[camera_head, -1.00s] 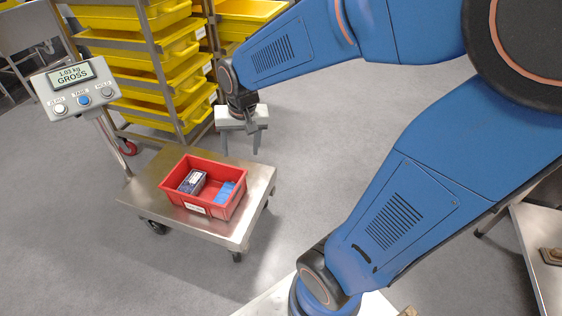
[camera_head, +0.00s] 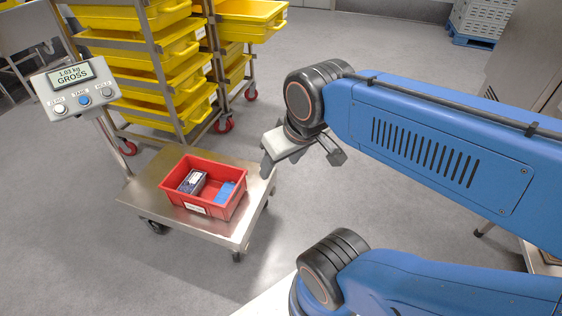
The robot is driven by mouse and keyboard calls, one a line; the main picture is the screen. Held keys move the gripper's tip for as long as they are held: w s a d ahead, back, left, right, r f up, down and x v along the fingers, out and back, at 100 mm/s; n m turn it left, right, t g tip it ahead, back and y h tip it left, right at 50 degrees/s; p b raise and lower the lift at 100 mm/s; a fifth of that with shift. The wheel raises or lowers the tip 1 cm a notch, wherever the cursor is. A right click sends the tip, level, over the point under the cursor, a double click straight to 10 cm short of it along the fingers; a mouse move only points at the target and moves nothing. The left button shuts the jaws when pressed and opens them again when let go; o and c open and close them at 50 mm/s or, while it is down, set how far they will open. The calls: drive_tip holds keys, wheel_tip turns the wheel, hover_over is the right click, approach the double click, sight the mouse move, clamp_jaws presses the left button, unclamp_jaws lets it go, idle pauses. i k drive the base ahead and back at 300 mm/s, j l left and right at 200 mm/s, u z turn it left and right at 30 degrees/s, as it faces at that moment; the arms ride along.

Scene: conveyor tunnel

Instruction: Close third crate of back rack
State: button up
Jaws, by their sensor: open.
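The back rack (camera_head: 223,85) stands behind a nearer rack at the upper left, on red casters, and holds several yellow crates. One of its yellow crates (camera_head: 262,12) sticks out to the right, well past the rack post. Lower crates of the back rack (camera_head: 233,72) sit further in and are partly hidden by the nearer rack. I cannot tell the crate's number, as the rack's top is out of view. My gripper (camera_head: 302,159) is open and empty, to the right of the scale platform and below the jutting crate, apart from it.
The nearer rack (camera_head: 158,62) holds several yellow crates. A scale cart (camera_head: 150,188) bears a red bin (camera_head: 203,208) with small boxes; its display (camera_head: 72,76) reads 1.03 kg. Pale crates (camera_head: 483,18) sit on a blue pallet. The floor right of the racks is clear.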

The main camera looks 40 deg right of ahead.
sight(251, 22)
drive_tip(key=i+l, duration=0.2)
drive_tip(key=l, duration=0.3)
drive_tip(key=i+l+u, duration=0.15)
drive_tip(key=l, duration=0.35)
drive_tip(key=i+l, duration=0.25)
drive_tip(key=l, duration=0.25)
drive_tip(key=i+l+u, duration=0.1)
drive_tip(key=l, duration=0.45)
drive_tip(key=i+l+u, duration=0.1)
drive_tip(key=i+l, duration=0.2)
drive_tip(key=l, duration=0.25)
drive_tip(key=i+l, duration=0.15)
drive_tip(key=l, duration=0.4)
drive_tip(key=i+l+u, duration=0.1)
drive_tip(key=l, duration=0.45)
drive_tip(key=i+l+u, duration=0.1)
drive_tip(key=l, duration=0.45)
drive_tip(key=i, duration=0.05)
